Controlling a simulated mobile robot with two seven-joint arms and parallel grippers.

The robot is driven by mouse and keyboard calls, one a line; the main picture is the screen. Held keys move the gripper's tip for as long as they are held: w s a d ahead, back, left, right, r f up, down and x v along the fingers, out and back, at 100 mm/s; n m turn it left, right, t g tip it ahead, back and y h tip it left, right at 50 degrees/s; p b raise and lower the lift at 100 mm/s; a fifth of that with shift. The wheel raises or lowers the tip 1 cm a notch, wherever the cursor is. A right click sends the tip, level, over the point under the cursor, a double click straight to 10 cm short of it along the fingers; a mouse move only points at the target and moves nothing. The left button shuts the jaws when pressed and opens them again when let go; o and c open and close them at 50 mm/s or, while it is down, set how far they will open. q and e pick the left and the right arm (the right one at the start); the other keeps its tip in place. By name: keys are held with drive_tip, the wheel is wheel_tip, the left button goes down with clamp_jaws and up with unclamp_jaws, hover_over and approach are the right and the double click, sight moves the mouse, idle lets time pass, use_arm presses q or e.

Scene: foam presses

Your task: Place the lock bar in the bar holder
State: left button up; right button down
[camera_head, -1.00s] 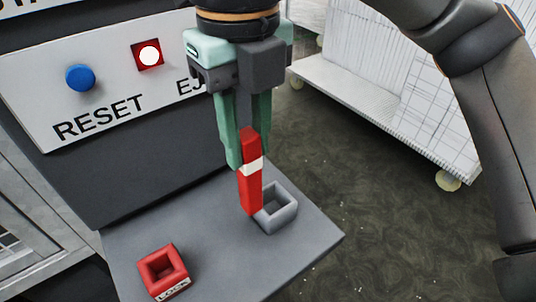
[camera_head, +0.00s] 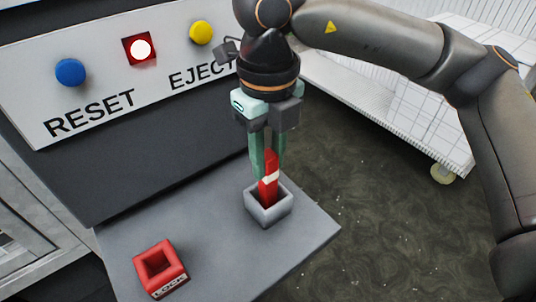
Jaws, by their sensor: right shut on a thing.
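The lock bar, red with a white band (camera_head: 269,189), stands nearly upright. Its lower end is inside the grey square bar holder (camera_head: 266,215) near the shelf's right edge; how deep it sits is hidden by the holder's front wall. My right gripper (camera_head: 268,160), with green fingers, is shut on the upper part of the bar, just above the holder. My left gripper does not show.
A red square socket marked LOCK (camera_head: 161,270) stands on the grey shelf (camera_head: 215,240) at the lower left. Behind is a panel with a blue RESET button (camera_head: 71,72), a lit red lamp (camera_head: 140,49) and a yellow EJECT button (camera_head: 201,32). A white cart (camera_head: 400,100) stands at the right.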

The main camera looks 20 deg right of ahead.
drive_tip(key=shift+f+b, duration=0.2)
drive_tip(key=shift+b, duration=0.1)
drive_tip(key=c, duration=0.6)
unclamp_jaws()
drive_tip(key=shift+c, duration=0.2)
drive_tip(key=shift+r, duration=0.1)
wheel_tip(320, 180, up, 12)
drive_tip(key=p, duration=0.2)
drive_tip(key=shift+r, duration=0.15)
